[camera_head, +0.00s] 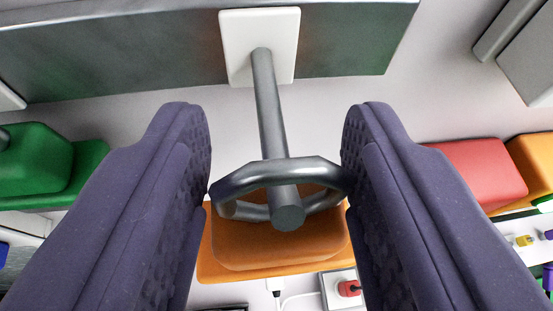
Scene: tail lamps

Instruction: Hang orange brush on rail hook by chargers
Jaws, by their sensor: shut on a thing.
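The orange brush (278,245) hangs below a dark grey metal ring (235,180) in the middle of the view. My gripper (280,185) is shut on this ring, one purple padded finger at each side. A grey hook peg (268,100) comes out of a white wall plate (239,45) and points towards the camera. The ring's upper arc crosses in front of the peg, and the peg's round end (288,217) shows inside the ring's opening, so the ring appears to be around the peg. The lower part of the brush is hidden.
A grey metal panel (130,50) runs along the top. A green object (32,160) is at the left. A red block (480,172) and another orange block (533,160) are at the right. A red plug (349,288) in a white socket shows at the bottom.

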